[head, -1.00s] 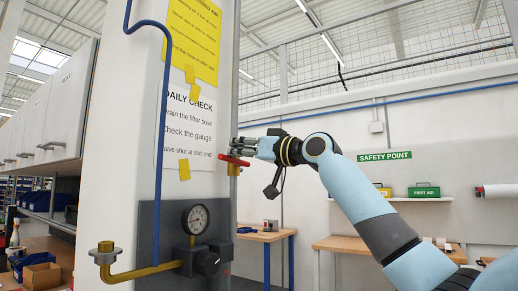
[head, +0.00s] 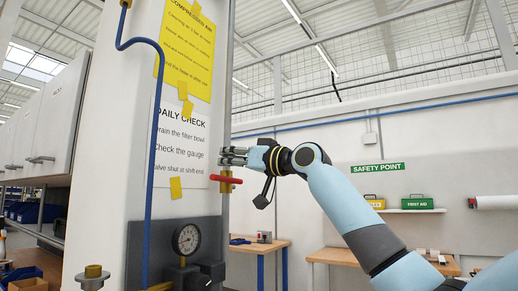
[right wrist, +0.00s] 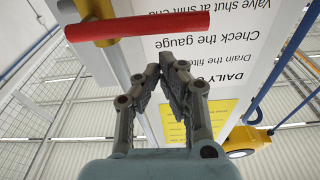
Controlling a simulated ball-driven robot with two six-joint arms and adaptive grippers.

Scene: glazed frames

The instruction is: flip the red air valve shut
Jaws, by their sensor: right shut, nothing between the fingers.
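The red air valve handle (head: 225,179) lies level across the upright pipe (head: 226,203) on the edge of the column. In the right wrist view the red bar (right wrist: 138,27) crosses the top, with the brass-coloured valve body (right wrist: 98,8) behind it. My right gripper (head: 224,156) is shut and empty, just above the handle in the head view. In the right wrist view its fingertips (right wrist: 162,77) are together and apart from the bar. My left gripper is not in view.
A round gauge (head: 187,239) sits on a dark panel low on the column. A blue hose (head: 157,110) runs down its left side. Paper notices (head: 180,145) cover its face. Wooden benches (head: 345,254) stand at the back wall.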

